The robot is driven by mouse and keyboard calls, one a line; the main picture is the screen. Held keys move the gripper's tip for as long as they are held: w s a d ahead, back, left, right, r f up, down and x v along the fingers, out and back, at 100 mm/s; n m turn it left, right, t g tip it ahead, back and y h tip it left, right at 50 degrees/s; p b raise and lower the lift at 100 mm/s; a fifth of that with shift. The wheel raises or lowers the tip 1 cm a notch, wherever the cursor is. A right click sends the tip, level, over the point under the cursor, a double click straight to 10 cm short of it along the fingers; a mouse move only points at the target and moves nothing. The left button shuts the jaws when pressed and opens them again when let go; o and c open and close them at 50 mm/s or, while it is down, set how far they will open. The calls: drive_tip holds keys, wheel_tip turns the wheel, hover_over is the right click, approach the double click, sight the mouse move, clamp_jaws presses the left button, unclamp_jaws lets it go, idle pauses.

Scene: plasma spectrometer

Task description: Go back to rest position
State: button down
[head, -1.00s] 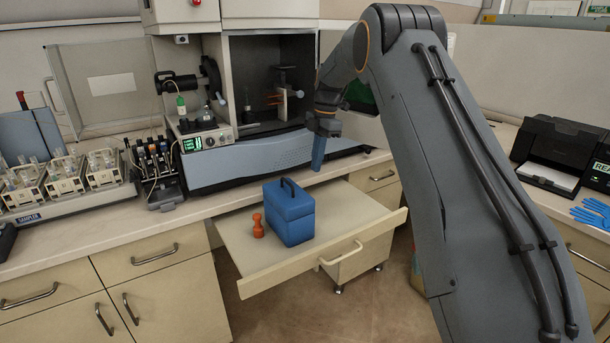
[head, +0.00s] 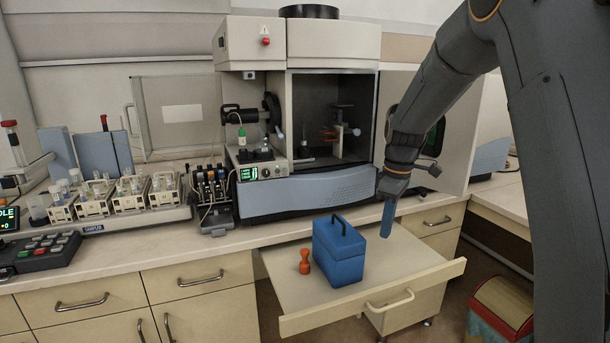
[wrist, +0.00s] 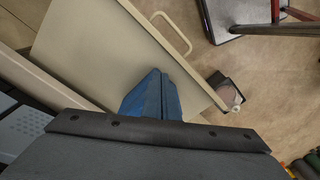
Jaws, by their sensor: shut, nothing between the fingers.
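My gripper (head: 387,218) has blue fingers and hangs pointing down over the right part of the pulled-out drawer in the head view. Its fingers are together and empty. In the wrist view, my gripper (wrist: 153,85) shows the two blue fingers side by side, with the bare drawer surface (wrist: 95,50) below. My arm reaches in from the right side of the head view.
A blue case (head: 340,252) and an orange figure-like piece (head: 304,262) stand on the open drawer (head: 420,262), left of my gripper. The spectrometer (head: 310,188) stands behind with its door open. Sample racks (head: 130,195) are at left. A bin (head: 500,308) is on the floor at right.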

drive_tip(key=s+f+m, duration=0.2)
drive_tip(key=s+m, duration=0.1)
drive_tip(key=s, duration=0.6)
drive_tip(key=s+a+f+m, duration=0.1)
drive_tip(key=s+m, duration=0.3)
drive_tip(key=s, duration=0.5)
drive_tip(key=s+a+f+m, duration=0.1)
drive_tip(key=s+f+m, duration=0.2)
drive_tip(key=s, duration=0.6)
drive_tip(key=shift+s+a+m+t+h, duration=0.2)
drive_tip(key=shift+s+m+t+h, duration=0.15)
drive_tip(key=shift+m, duration=0.35)
drive_tip(key=shift+f, duration=0.1)
